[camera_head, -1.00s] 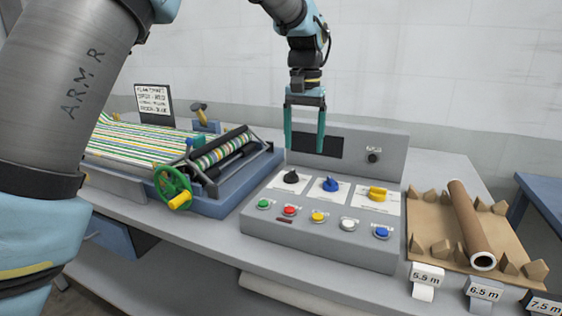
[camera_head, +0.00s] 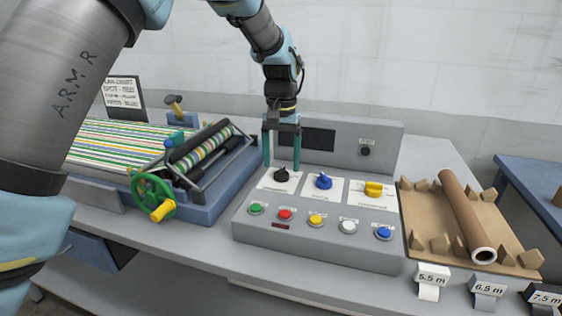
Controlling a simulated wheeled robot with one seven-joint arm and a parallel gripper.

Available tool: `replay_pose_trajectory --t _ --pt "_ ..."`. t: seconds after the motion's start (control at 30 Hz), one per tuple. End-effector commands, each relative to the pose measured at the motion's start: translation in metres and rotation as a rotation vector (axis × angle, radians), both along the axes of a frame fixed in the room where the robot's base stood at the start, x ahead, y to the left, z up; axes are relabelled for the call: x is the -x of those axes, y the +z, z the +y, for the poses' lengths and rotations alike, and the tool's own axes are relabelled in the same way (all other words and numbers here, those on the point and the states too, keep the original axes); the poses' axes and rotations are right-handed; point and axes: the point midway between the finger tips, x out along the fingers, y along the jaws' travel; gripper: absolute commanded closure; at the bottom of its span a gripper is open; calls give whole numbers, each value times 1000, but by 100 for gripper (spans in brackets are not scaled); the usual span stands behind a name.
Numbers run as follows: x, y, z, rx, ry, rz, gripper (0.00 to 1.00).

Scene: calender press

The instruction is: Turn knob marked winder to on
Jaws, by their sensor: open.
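The grey control panel (camera_head: 315,236) carries three knobs on white plates: black (camera_head: 281,175), blue (camera_head: 323,181) and yellow (camera_head: 373,189). A small dark knob (camera_head: 365,151) sits on the upright back part under a small label. The lettering is too small to read, so I cannot tell which knob is marked winder. My gripper (camera_head: 282,169) is open and points down, its two green fingers on either side of the black knob in the picture. I cannot tell whether they touch it.
Push buttons line the panel front, such as the red button (camera_head: 285,214). A roller press with a green handwheel (camera_head: 153,196) stands left. A cardboard tube (camera_head: 467,215) lies on a brown board at right. Length tags (camera_head: 432,276) hang at the front edge.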

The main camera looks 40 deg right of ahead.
Motion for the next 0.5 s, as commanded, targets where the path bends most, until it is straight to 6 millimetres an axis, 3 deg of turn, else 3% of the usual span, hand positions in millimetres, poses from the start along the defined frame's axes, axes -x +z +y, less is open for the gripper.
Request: replay_pose_trajectory --t 0.2,0.5 --pt "0 -16 0 -1 -1 -1 20" --pt "0 -18 0 0 0 -1 21"
